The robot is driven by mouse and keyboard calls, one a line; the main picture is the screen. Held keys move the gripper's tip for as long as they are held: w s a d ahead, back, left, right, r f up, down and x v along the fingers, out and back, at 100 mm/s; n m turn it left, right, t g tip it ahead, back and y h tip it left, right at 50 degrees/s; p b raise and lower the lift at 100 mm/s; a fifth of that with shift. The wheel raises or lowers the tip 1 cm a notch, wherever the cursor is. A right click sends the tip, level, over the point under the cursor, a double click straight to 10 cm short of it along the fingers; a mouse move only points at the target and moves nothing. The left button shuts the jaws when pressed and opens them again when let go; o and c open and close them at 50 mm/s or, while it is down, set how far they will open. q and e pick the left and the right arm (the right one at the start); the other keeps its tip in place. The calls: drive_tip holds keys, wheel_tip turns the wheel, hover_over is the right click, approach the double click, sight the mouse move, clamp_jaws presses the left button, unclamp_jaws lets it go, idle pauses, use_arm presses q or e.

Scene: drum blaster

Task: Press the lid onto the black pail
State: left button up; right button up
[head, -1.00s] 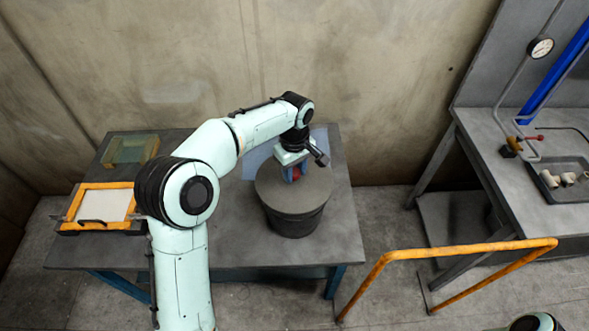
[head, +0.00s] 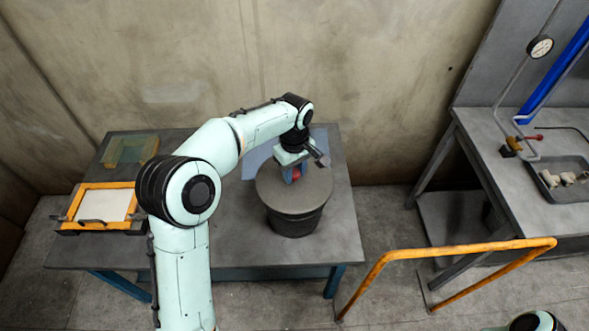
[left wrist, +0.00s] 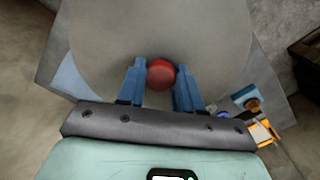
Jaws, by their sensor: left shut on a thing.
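The black pail (head: 294,224) stands upright on the grey table. The grey round lid (head: 305,196) lies over the pail's top; I cannot tell whether its rim is fully seated. My left gripper (head: 293,175) is above the lid, toward its far left part. In the left wrist view, my left gripper's blue fingers (left wrist: 160,82) are shut on a red round knob (left wrist: 160,73) on the lid (left wrist: 115,30). The knob's underside is hidden. My right gripper is not in view.
An orange-framed tray (head: 103,207) and a greenish glass-like panel (head: 130,151) lie at the table's left. An orange rail (head: 455,249) stands right of the table (head: 235,250). A second bench (head: 500,178) holds a grey tray (head: 550,190). A concrete wall (head: 380,80) stands behind.

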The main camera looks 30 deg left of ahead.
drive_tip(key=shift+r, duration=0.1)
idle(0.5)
use_arm(q)
drive_tip(key=o, duration=1.2)
drive_tip(key=shift+r, duration=0.15)
wheel_tip(320, 180, up, 13)
drive_tip(key=p, duration=0.2)
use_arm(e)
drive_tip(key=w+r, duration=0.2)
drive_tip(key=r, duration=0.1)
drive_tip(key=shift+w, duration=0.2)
